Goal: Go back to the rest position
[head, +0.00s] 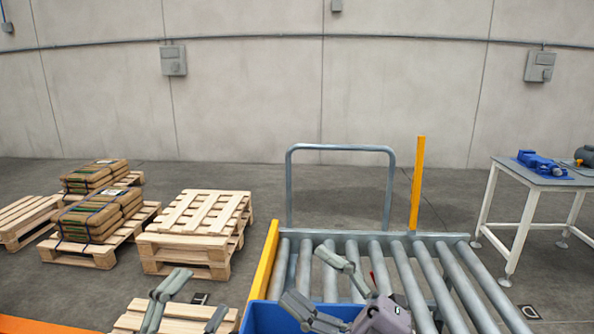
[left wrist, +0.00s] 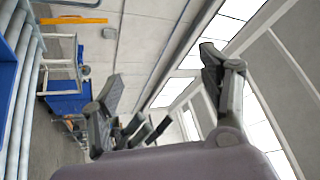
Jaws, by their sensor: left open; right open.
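My left gripper (head: 200,292) is low in the head view, in front of a pale wooden pallet at the bottom. Its fingers are spread and nothing shows between them. In the left wrist view its two fingers (left wrist: 160,70) also stand wide apart and empty. My right gripper (head: 305,275) is over the near part of the roller conveyor, above and beside a blue box. It is open, and no object shows between its fingers. The lower parts of both grippers are cut off by the picture's bottom edge.
The blue box (head: 262,318) sits at the near end of the roller conveyor (head: 410,275). An orange post (head: 417,185) and a grey frame stand behind. Stacked pallets (head: 195,222) and strapped sacks (head: 95,215) are left. A workbench (head: 545,178) is right.

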